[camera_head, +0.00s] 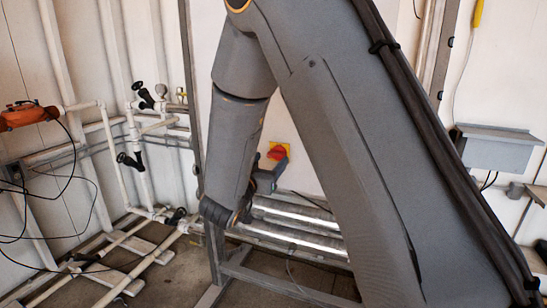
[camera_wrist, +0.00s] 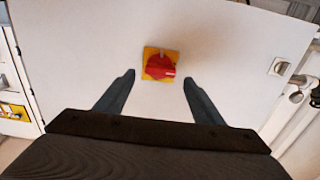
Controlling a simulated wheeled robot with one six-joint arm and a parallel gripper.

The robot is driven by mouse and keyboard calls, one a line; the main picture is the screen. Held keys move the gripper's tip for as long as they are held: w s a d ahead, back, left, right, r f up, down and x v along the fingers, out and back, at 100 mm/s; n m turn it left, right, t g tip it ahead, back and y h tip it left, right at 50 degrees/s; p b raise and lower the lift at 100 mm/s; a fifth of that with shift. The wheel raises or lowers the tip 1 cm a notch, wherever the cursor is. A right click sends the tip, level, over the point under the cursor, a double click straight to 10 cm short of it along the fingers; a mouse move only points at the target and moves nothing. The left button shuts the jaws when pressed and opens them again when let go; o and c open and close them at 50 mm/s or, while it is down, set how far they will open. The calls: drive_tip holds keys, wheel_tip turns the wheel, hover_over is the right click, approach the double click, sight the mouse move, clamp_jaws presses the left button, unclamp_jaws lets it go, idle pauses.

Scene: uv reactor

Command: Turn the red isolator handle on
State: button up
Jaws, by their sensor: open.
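The red isolator handle (camera_wrist: 160,67) sits on a yellow plate (camera_wrist: 147,53) on a white panel (camera_wrist: 230,45) in the wrist view. My gripper (camera_wrist: 159,78) is open, with one dark finger on each side of the handle and a clear gap to both. The fingers do not appear to touch the handle; their exact distance from the panel is hard to tell. In the head view the red handle (camera_head: 277,153) shows between my arm links, partly hidden by my gripper (camera_head: 266,178).
White pipes with black valves (camera_head: 145,97) stand at the left, near an orange device (camera_head: 28,115). Shiny horizontal tubes (camera_head: 297,212) run below the panel on a grey frame. A grey box (camera_head: 495,147) hangs on the right wall. A small latch (camera_wrist: 278,67) is at the panel's right.

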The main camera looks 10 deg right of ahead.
sight(276, 156)
drive_tip(key=shift+x, duration=2.05)
drive_tip(key=c, duration=1)
drive_tip(key=shift+c, duration=0.2)
drive_tip(key=shift+m, duration=0.4)
drive_tip(key=m+b, duration=0.3)
drive_tip(key=m, duration=0.1)
drive_tip(key=shift+d+f+m, duration=0.1)
drive_tip(key=shift+m, duration=0.2)
drive_tip(key=m+b, duration=0.3)
drive_tip(key=m, duration=0.1)
drive_tip(key=shift+s+m+b, duration=0.1)
drive_tip(key=shift+m+b, duration=0.2)
drive_tip(key=shift+m, duration=0.1)
drive_tip(key=shift+d, duration=0.1)
